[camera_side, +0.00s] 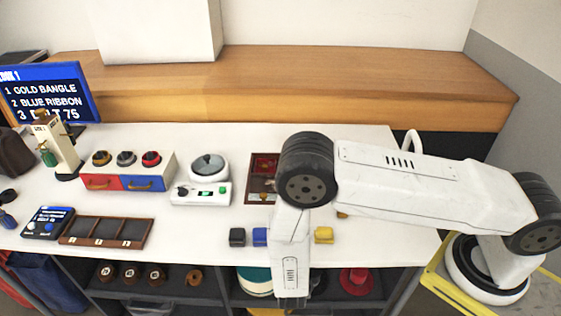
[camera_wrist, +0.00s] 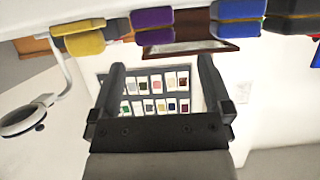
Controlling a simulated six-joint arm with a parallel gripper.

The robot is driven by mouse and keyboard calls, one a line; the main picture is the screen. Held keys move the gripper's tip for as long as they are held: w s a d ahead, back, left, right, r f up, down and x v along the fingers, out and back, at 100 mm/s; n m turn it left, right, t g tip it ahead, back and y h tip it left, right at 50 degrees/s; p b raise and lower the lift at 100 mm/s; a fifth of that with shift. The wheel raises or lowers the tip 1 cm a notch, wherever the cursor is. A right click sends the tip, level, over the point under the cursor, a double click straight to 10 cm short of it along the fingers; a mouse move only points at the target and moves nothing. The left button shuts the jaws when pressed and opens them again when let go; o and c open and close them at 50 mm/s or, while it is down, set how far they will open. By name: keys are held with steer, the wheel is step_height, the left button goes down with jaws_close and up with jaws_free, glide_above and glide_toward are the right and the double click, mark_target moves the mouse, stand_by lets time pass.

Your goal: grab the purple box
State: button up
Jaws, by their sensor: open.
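The purple box (camera_wrist: 152,26) shows near the top of the wrist view, between a yellow box (camera_wrist: 84,38) on its left and a blue box (camera_wrist: 238,18) on its right. In the side view my arm hides it. There, a blue box (camera_side: 260,236) and a yellow box (camera_side: 323,235) show on either side of my arm. My gripper (camera_wrist: 161,66) is open with nothing between its fingers. The purple box lies beyond the fingertips in the wrist view, apart from them.
A black box (camera_side: 237,237) sits left of the blue one near the white table's front edge. A compartment tray (camera_side: 107,244), a scale (camera_side: 203,192) and a drawer unit (camera_side: 127,183) stand further left. A swatch card (camera_wrist: 158,95) shows behind my fingers. Shelves with hats lie below the table.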

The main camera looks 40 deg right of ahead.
steer(key=shift+x, duration=1.05)
steer(key=shift+d, duration=0.1)
steer(key=shift+x, duration=2.55)
steer(key=shift+s+d, duration=0.15)
steer(key=shift+c, duration=0.2)
steer(key=c, duration=1.2)
